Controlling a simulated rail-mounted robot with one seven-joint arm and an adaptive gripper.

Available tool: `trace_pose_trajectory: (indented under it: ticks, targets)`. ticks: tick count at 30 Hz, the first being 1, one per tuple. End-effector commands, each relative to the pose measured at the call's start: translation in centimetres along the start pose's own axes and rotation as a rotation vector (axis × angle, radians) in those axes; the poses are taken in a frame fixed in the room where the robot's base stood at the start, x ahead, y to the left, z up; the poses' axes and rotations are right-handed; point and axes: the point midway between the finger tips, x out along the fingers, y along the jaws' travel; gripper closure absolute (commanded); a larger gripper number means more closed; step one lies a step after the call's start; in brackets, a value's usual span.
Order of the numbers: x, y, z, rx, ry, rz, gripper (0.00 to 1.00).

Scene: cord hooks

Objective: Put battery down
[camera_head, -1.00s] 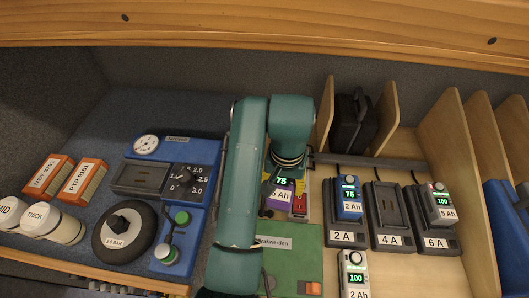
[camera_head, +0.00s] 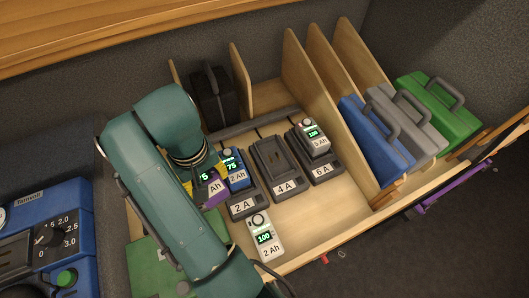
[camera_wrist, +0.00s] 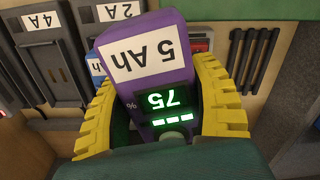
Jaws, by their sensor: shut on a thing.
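My gripper (camera_wrist: 165,110) is shut on a purple battery (camera_wrist: 163,75) labelled 5 Ah, with a lit display reading 75. The yellow fingers lie on both sides of it. In the head view the purple battery (camera_head: 212,190) is partly hidden by my arm, just left of the 2 A charger (camera_head: 243,207). That charger holds a blue 2 Ah battery (camera_head: 235,170) reading 75. The 4 A charger (camera_head: 277,168) is empty. The 6 A charger (camera_head: 322,171) holds a pale 5 Ah battery (camera_head: 313,139) reading 100. Whether the purple battery touches anything is unclear.
A white 2 Ah battery (camera_head: 264,236) reading 100 stands in front of the chargers. A black case (camera_head: 212,98) is behind. Wooden dividers (camera_head: 318,110) and blue, grey and green cases (camera_head: 438,105) are right. A green box (camera_head: 155,265) lies below my arm. Shelf floor at front right is clear.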

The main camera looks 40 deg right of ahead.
Motion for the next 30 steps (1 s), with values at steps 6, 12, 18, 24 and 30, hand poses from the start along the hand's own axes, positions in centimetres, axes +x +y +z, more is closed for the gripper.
trace_pose_trajectory:
  ticks: [6,12,18,24,30]
  targets:
    - [-0.6,12.8,-1.9,0.138,0.009,0.002,0.8]
    - [-0.9,20.0,-1.1,0.204,0.006,0.001,0.8]
    - [0.7,21.3,-0.8,0.213,0.002,0.0,0.8]
    - [3.8,21.2,-0.9,0.212,0.005,0.001,0.8]
    - [5.3,21.2,-1.0,0.212,0.006,0.002,0.8]
